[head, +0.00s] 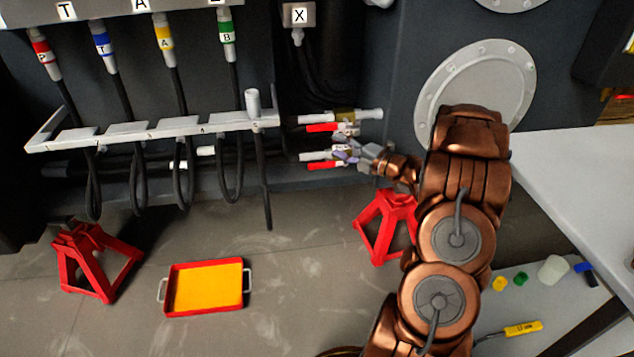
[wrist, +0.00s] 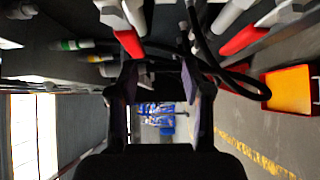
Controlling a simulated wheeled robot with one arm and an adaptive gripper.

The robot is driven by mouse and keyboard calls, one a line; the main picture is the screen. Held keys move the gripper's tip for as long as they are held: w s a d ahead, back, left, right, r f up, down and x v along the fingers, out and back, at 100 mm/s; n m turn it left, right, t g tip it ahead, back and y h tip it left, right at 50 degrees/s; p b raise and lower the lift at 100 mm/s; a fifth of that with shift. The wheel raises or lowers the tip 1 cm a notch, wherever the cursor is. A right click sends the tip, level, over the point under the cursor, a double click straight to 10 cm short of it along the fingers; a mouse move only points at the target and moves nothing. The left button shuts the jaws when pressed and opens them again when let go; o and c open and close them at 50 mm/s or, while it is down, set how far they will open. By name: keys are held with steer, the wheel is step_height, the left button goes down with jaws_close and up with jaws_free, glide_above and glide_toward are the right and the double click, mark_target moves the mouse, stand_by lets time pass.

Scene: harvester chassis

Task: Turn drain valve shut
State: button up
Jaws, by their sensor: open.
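Two small valves with red lever handles stick out at the right end of the hose rack in the head view: an upper red handle (head: 322,127) and a lower red handle (head: 324,165). Which one is the drain valve I cannot tell; their labels are too small to read. My gripper (head: 346,152) is open beside them, its fingers at the right ends of the valves. In the wrist view, one red handle (wrist: 130,43) shows just beyond the left finger of my gripper (wrist: 161,78), and another red handle (wrist: 240,40) lies further right. Nothing is clearly held; contact is unclear.
A metal hose rack (head: 178,125) with hanging black hoses is left of the valves. A red tray with an orange inside (head: 247,292) and a red stand (head: 97,268) are on the floor. Another red stand (head: 380,225) is below my gripper. A grey table (head: 590,185) is at right.

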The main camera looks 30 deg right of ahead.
steer(key=b, duration=0.9)
glide_toward(321, 167)
steer(key=x, duration=0.3)
steer(key=shift+b+x, duration=1.05)
steer(key=shift+x, duration=2.9)
jaws_close()
